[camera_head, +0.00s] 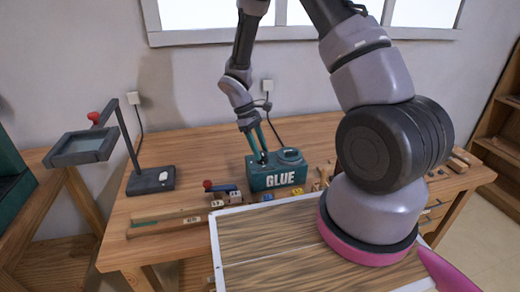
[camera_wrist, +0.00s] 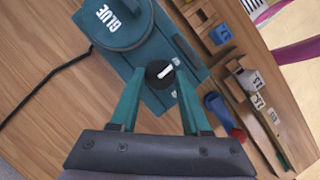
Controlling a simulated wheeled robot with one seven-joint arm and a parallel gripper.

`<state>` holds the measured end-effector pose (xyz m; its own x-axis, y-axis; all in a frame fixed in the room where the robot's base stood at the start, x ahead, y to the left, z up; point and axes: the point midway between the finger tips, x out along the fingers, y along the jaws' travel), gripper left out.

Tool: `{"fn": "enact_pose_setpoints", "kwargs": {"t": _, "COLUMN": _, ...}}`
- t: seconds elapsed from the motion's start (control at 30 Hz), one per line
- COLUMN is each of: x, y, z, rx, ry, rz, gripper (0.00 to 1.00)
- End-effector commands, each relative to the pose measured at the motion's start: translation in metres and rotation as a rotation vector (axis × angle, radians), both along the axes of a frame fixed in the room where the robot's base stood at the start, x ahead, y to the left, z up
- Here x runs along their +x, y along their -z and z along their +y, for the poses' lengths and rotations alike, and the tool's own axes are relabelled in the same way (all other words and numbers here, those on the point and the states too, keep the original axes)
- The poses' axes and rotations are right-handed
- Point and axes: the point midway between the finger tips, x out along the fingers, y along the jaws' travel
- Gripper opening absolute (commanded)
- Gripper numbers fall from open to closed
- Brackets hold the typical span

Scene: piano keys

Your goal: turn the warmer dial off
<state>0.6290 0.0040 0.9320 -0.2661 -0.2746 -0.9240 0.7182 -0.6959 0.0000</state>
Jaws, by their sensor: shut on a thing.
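The teal glue warmer (camera_head: 278,176), marked GLUE, stands on the workbench; in the wrist view its body (camera_wrist: 150,48) fills the upper middle. Its small black round dial (camera_wrist: 160,80) has a white pointer line slanting to the upper right, with small pale marks on the body beside it. My gripper (camera_wrist: 160,76) is shut on the dial, one teal finger at each side. In the head view my gripper (camera_head: 260,158) reaches down to the left part of the warmer's top, and its fingers hide most of the dial there.
A round teal lid or pot (camera_head: 290,154) rises beside the dial. A black cord runs to a wall socket. A dark stand lamp (camera_head: 150,180) stands to the left. Small numbered wooden blocks and a red-knobbed tool (camera_head: 220,187) lie in front. Bare bench (camera_head: 205,150) lies left of the warmer.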

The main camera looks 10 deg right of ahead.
Motion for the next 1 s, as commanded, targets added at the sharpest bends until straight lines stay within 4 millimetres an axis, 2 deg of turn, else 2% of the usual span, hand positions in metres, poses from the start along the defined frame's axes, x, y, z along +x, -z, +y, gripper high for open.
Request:
{"fn": "enact_pose_setpoints", "kwargs": {"t": 0.1, "x": 0.001, "y": -0.001, "z": 0.0, "rx": 0.001, "ry": -0.002, "rz": -0.003, "gripper": 0.0}}
{"fn": "enact_pose_setpoints", "kwargs": {"t": 0.13, "x": 0.001, "y": -0.001, "z": 0.0, "rx": 0.001, "ry": -0.002, "rz": -0.003, "gripper": 0.58}}
{"fn": "enact_pose_setpoints", "kwargs": {"t": 0.17, "x": 0.001, "y": 0.0, "z": 0.0, "rx": 0.001, "ry": -0.002, "rz": -0.003, "gripper": 0.7}}
{"fn": "enact_pose_setpoints", "kwargs": {"t": 0.2, "x": 0.001, "y": 0.0, "z": 0.0, "rx": 0.0, "ry": -0.001, "rz": -0.003, "gripper": 0.76}}
{"fn": "enact_pose_setpoints", "kwargs": {"t": 0.57, "x": 0.002, "y": -0.004, "z": 0.001, "rx": 0.0, "ry": 0.001, "rz": -0.002, "gripper": 0.76}}
{"fn": "enact_pose_setpoints", "kwargs": {"t": 0.67, "x": 0.005, "y": -0.014, "z": 0.004, "rx": 0.001, "ry": 0.0, "rz": -0.004, "gripper": 0.76}}
{"fn": "enact_pose_setpoints", "kwargs": {"t": 1.0, "x": 0.023, "y": -0.076, "z": 0.023, "rx": 0.002, "ry": -0.001, "rz": -0.004, "gripper": 0.76}}
